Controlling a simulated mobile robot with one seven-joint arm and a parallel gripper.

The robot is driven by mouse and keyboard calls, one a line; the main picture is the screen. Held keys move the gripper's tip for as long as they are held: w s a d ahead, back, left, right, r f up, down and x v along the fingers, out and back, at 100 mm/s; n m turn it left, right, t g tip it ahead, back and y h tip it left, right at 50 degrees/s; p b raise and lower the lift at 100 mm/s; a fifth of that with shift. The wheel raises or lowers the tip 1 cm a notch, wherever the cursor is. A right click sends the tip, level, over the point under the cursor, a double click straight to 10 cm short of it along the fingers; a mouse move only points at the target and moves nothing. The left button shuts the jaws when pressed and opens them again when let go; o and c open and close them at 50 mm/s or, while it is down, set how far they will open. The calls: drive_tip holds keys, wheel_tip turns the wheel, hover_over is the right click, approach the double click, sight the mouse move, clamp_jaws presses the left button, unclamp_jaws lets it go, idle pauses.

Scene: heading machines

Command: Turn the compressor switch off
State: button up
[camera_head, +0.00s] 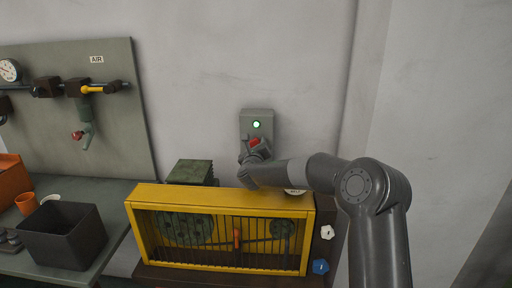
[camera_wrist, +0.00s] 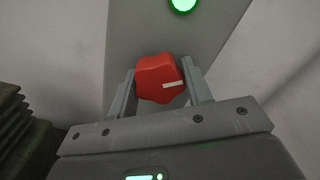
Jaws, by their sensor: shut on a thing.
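The compressor switch is a grey wall box (camera_head: 257,122) with a lit green lamp (camera_head: 256,125) and a red knob (camera_head: 255,142) below it. In the wrist view the red knob (camera_wrist: 160,78) has a white mark pointing to the right and slightly up. The green lamp (camera_wrist: 183,4) glows at the top edge of that view. My gripper (camera_wrist: 160,92) is shut on the red knob, with one finger on its left side and one on its right. In the head view my gripper hides the lower part of the box.
A yellow-framed guard (camera_head: 222,198) with pulleys and a belt stands below the switch, under my arm. A dark green ribbed block (camera_head: 191,172) is behind it. A grey bin (camera_head: 62,236) stands on the bench at left, beneath a panel (camera_head: 110,130) with air piping.

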drive_tip(key=n, duration=0.5)
drive_tip(key=shift+n, duration=0.3)
drive_tip(key=n, duration=0.5)
drive_tip(key=shift+d+n, duration=0.1)
drive_tip(key=shift+n, duration=0.2)
drive_tip(key=o, duration=1)
drive_tip(key=shift+r, duration=0.1)
drive_tip(key=shift+s, duration=0.1)
drive_tip(key=s, duration=1)
drive_tip(key=shift+s, duration=0.3)
